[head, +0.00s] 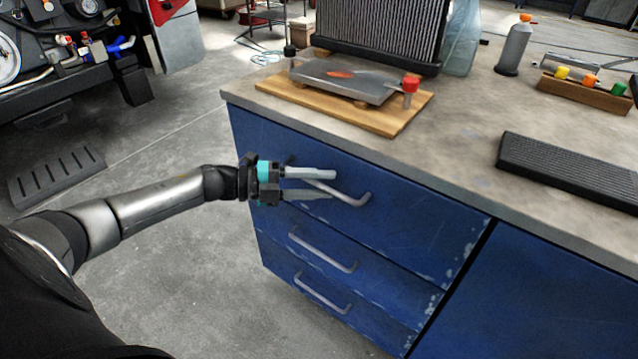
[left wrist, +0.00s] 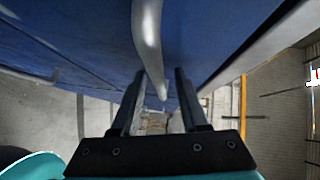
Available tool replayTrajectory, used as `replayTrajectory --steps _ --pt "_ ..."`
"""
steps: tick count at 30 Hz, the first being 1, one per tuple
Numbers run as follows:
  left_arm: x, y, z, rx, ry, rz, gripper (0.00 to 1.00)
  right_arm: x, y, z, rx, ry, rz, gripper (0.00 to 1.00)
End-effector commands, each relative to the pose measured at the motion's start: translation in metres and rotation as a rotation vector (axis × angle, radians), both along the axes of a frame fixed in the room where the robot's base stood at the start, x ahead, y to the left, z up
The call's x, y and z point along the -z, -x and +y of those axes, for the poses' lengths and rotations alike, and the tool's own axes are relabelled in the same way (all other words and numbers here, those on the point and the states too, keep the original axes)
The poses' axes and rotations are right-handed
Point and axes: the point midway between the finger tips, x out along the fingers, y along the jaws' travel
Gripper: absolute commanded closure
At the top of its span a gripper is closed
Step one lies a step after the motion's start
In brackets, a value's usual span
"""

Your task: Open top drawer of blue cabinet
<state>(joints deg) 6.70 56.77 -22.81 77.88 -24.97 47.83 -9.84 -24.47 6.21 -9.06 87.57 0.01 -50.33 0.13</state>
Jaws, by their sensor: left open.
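The blue cabinet (head: 540,290) has a stack of drawers on its left side. The top drawer (head: 425,222) looks shut, its front flush with the drawers below. Its grey bar handle (head: 356,201) is partly hidden behind my left gripper (head: 333,184). That gripper is open, with its two fingers pointing right across the handle. In the left wrist view, the handle (left wrist: 148,42) runs down into the gap between the open fingertips (left wrist: 160,76). I cannot tell whether either finger touches it. My right gripper is not in view.
Two lower drawer handles (head: 322,252) sit below. The worktop (head: 455,120) carries a wooden board (head: 395,122) with a metal part, a radiator (head: 380,30), a grey bottle (head: 514,48) and a black ribbed pad (head: 570,170).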

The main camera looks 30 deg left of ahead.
Motion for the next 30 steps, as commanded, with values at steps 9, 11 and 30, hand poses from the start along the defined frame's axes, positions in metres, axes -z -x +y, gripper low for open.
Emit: replayTrajectory --steps 9,11,30 --pt "0.0000 0.0001 0.0003 0.000 0.000 0.000 0.88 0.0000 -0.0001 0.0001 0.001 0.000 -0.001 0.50" --pt "0.0000 0.0002 0.0004 0.000 0.000 0.000 0.95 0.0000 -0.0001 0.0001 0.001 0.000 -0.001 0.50" --pt "-0.0001 0.0001 0.0006 -0.001 0.000 0.000 1.00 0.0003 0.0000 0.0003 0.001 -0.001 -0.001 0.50"
